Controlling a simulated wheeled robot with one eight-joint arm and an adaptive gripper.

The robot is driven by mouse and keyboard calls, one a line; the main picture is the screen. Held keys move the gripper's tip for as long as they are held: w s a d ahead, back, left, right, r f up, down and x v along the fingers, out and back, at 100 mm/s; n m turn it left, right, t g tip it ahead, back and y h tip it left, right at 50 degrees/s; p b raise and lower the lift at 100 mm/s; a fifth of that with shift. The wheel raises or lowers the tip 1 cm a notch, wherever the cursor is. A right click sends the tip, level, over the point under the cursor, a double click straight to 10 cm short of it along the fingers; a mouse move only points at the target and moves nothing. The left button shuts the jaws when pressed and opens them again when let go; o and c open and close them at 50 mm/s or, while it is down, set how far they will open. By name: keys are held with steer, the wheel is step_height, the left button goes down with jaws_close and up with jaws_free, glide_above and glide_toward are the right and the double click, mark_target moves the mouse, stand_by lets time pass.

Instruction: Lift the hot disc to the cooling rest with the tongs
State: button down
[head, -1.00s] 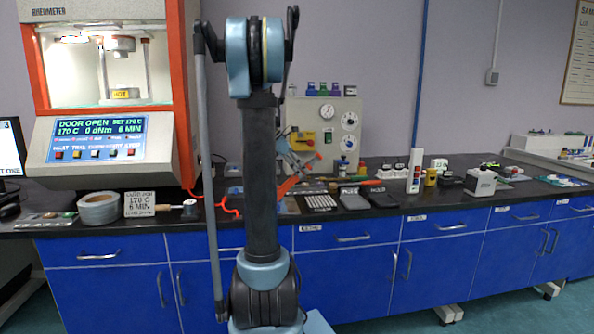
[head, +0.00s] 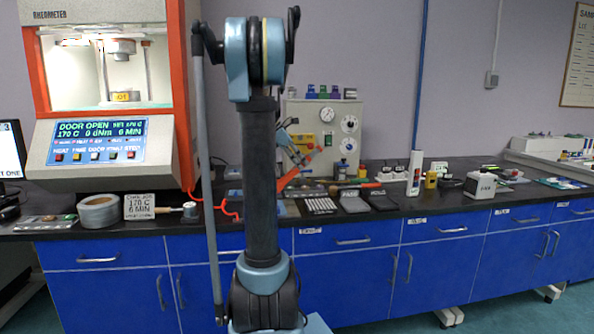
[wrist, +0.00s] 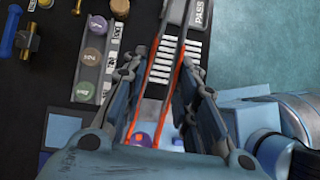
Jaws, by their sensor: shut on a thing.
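My gripper (wrist: 160,78) is shut on the tongs (wrist: 156,98). Their thin orange-edged arms run between my fingers and up the wrist view. In the head view my gripper (head: 292,152) is partly hidden behind my own arm, near the grey panel. I cannot make out the hot disc there. I cannot identify the cooling rest for certain.
A white-slatted rack (wrist: 179,52) lies below the tongs; it shows on the bench in the head view (head: 320,205). Dark PASS and HOLD trays (head: 355,204) lie right of it. A tray of coloured round pieces (wrist: 91,57) lies left. A grey roll (head: 98,212) stands before the rheometer.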

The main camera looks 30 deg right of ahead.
step_height(320, 180, up, 8)
steer(key=shift+f, duration=0.15)
stand_by(0.5)
steer(key=shift+s, duration=0.1)
